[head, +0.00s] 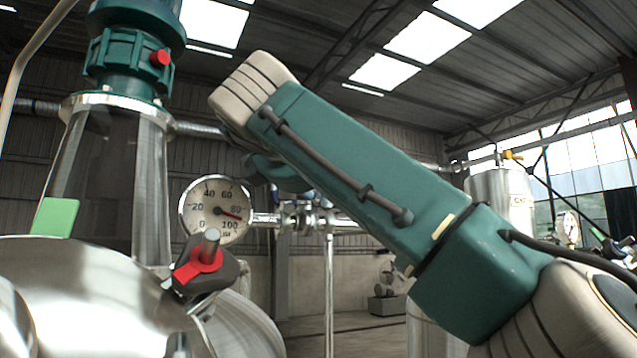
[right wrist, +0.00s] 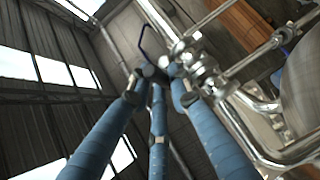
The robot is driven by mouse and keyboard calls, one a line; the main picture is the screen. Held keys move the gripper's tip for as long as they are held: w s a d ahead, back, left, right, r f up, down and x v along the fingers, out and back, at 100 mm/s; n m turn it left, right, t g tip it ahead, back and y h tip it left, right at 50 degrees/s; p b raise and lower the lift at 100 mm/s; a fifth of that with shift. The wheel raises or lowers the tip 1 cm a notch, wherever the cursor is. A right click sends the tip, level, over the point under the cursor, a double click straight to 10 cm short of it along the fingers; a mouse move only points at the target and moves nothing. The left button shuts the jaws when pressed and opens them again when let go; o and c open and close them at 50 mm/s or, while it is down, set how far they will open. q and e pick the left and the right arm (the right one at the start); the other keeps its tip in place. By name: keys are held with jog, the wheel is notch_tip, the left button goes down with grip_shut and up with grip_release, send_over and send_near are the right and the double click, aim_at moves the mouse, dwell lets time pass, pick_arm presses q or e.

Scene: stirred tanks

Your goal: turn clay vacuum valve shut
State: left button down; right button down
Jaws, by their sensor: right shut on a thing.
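My right gripper (right wrist: 156,74) has three ribbed blue fingers, and their tips meet in the right wrist view. They are shut at a small valve on the metal pipework; the tips cover most of what they hold. A thin dark blue bent piece (right wrist: 143,42) shows just beyond the tips; I cannot tell if it is the valve's handle. A shiny pipe fitting (right wrist: 203,77) is right beside the tips. In the head view the pipework (head: 300,217) runs behind my teal right arm, which hides most of the gripper. My left gripper is not in view.
A steel tank lid (head: 90,280) fills the lower left, with a red-and-black clamp knob (head: 205,265) and a green tag (head: 55,217). A round gauge (head: 214,210) stands behind it. Another steel tank (head: 515,195) with a yellow-handled valve (head: 512,155) is at the right.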

jog(key=shift+s+f+m+g+h+p, duration=0.15)
jog(key=shift+m+g+h+p, duration=0.15)
jog(key=shift+m+h, duration=0.3)
jog(key=c, duration=1.8)
grip_release()
jog(key=shift+c, duration=0.2)
jog(key=shift+d, duration=0.1)
jog(key=v, duration=1.2)
jog(key=shift+f, duration=0.1)
